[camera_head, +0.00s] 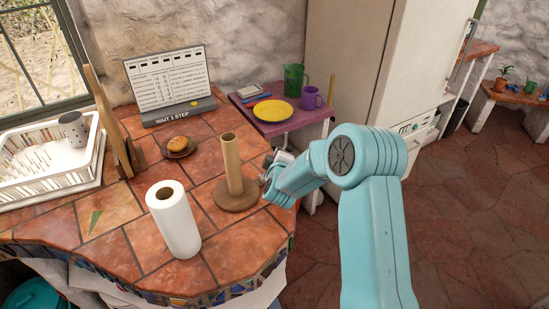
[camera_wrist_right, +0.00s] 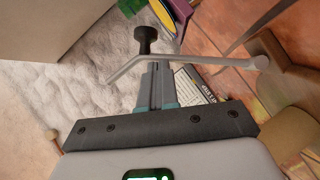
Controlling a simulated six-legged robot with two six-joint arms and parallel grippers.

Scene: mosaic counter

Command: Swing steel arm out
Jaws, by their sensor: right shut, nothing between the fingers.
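A wooden post (camera_head: 231,163) stands upright on a round wooden base (camera_head: 237,197) on the tiled counter. In the right wrist view a thin bent steel arm (camera_wrist_right: 205,60) runs across the picture, from the wooden post at the right to a free end at the left. My right gripper (camera_head: 271,167) is just right of the post in the head view; the steel arm is hard to make out there. In the wrist view my right fingers (camera_wrist_right: 156,66) are shut and empty, close to the steel arm; I cannot tell whether they touch it. My left gripper is not in view.
A white paper roll (camera_head: 175,220) stands in front of the base. A bun on a small plate (camera_head: 179,148), a sign (camera_head: 168,84) and a dish rack (camera_head: 50,165) are behind and left. A purple side table (camera_head: 262,127) holds a yellow plate (camera_head: 276,110) and cups.

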